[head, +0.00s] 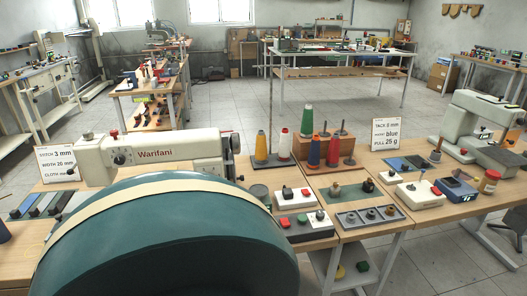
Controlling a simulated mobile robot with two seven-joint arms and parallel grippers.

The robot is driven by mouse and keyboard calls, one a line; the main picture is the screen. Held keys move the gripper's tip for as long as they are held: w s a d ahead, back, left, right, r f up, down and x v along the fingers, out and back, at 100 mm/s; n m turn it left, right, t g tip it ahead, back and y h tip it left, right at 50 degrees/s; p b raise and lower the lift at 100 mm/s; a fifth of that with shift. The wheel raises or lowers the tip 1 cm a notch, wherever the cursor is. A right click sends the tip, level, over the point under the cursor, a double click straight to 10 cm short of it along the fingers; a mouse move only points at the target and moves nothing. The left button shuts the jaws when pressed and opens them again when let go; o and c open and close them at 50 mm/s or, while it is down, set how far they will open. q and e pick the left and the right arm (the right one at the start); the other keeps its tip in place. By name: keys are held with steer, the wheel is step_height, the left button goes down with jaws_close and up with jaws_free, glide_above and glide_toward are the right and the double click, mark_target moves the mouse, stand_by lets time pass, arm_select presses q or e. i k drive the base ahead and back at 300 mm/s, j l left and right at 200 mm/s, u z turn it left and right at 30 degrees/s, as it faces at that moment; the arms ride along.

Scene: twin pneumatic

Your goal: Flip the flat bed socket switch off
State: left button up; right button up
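A cream sewing machine marked Warifani (165,154) stands on the left part of the wooden bench. Right of it is a white box with small dark and red knobs (304,203). In front of that box is a grey panel with red and white parts (300,233). Farther right is a white box with a red-tipped lever (425,199), beside a blue box (448,193). I cannot tell which of these is the flat bed socket switch, nor its position. Neither of my grippers is in view.
A large teal rounded form with a cream band blocks the lower left. Thread cones (307,122) stand upright behind the boxes. A grey tray with several round parts (350,220) lies at the front edge. A pale green machine (455,122) stands at right.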

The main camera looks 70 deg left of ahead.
mark_target(305, 192)
steer(key=u, duration=1.9)
